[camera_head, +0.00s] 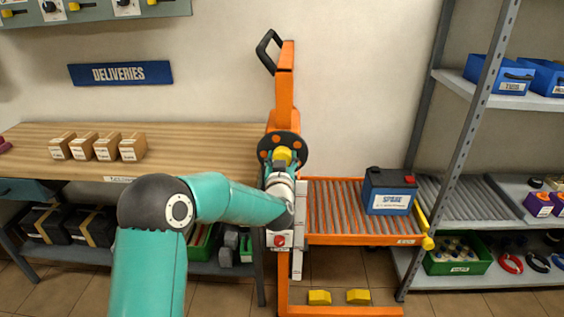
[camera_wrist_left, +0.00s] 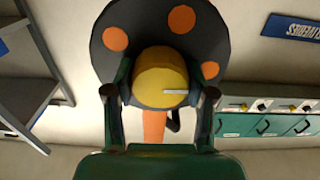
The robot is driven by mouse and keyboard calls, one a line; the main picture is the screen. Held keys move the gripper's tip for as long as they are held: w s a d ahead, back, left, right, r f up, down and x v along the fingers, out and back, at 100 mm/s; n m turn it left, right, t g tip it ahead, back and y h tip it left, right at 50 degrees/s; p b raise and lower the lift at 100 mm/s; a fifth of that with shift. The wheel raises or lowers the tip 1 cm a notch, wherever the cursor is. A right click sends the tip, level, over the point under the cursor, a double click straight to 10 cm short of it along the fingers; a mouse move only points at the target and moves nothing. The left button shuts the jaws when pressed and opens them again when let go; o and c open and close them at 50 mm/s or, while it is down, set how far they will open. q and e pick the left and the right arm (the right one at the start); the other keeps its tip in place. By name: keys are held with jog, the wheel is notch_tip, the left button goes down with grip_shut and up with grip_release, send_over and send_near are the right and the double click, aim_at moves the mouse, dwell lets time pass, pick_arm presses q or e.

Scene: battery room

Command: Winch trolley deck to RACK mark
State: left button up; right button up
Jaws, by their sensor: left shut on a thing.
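The orange winch trolley (camera_head: 286,85) stands upright against the wall. My left gripper (camera_head: 281,163) is at the wheel, shut on the yellow knob. In the left wrist view the fingers flank the knob (camera_wrist_left: 160,78). The orange roller deck (camera_head: 335,207) carries a dark SPARE battery (camera_head: 388,193) near its right end. A white strip (camera_head: 298,230) runs down the mast, but its marks are too small to read. My right gripper is out of view.
A grey rack (camera_head: 467,130) stands right of the deck, with a roller shelf (camera_head: 455,198) at about deck height. A yellow bar (camera_head: 424,231) is at the deck's right end. A wooden bench (camera_head: 200,148) with small boxes is on the left. My left arm hides part of the mast.

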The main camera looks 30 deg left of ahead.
pick_arm(q)
jog(key=shift+m, duration=0.9)
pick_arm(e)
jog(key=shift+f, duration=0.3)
pick_arm(q)
jog(key=o, duration=1.2)
jog(key=shift+c, duration=0.2)
jog(key=v, duration=1.2)
